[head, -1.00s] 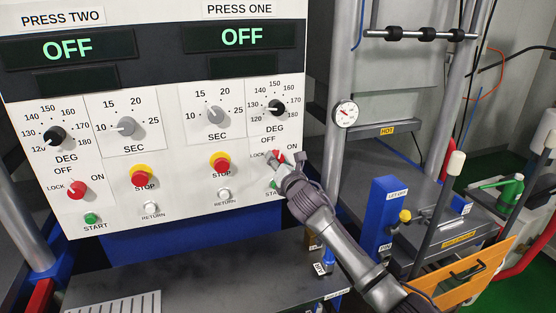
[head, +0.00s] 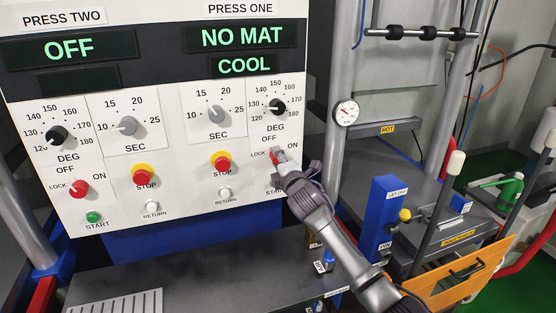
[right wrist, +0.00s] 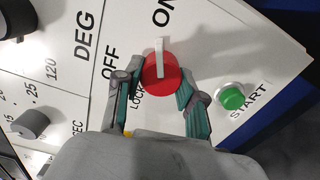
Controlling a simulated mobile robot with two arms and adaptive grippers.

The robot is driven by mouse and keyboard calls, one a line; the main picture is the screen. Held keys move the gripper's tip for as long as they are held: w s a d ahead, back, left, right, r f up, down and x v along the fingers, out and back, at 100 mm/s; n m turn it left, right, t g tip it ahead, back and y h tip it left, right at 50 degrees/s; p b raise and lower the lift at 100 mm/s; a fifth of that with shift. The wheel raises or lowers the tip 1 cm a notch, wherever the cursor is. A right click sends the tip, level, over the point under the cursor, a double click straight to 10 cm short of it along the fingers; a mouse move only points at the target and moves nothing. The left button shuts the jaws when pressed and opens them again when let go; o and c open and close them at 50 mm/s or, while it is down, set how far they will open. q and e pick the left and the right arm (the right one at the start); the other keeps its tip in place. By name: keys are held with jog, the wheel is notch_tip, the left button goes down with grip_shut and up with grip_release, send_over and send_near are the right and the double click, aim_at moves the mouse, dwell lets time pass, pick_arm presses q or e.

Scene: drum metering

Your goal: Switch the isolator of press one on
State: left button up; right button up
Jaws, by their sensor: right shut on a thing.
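The press one isolator is a red round knob with a white pointer bar (right wrist: 160,72) in the right wrist view. Its bar lines up with the ON mark. In the head view the knob (head: 275,155) is partly hidden by my right gripper (head: 284,165). My right gripper is shut on the knob, with one finger on each side of it, as the right wrist view (right wrist: 158,85) shows. The press one display (head: 243,37) reads NO MAT, and the small display below it (head: 244,66) reads COOL. My left gripper is not in view.
The green START button (right wrist: 232,98) is close beside the right finger. The press two isolator (head: 78,189) and its OFF display (head: 69,48) are at the left of the panel. Red stop buttons (head: 221,163) lie between. A blue LET OFF post (head: 381,215) stands right of my arm.

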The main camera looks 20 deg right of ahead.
jog(key=shift+f+m, duration=0.1)
jog(key=shift+m, duration=0.5)
jog(key=o, duration=1.1)
jog(key=shift+o, duration=0.2)
jog(key=shift+s, duration=0.1)
jog(key=s, duration=1.2)
jog(key=shift+d, duration=0.25)
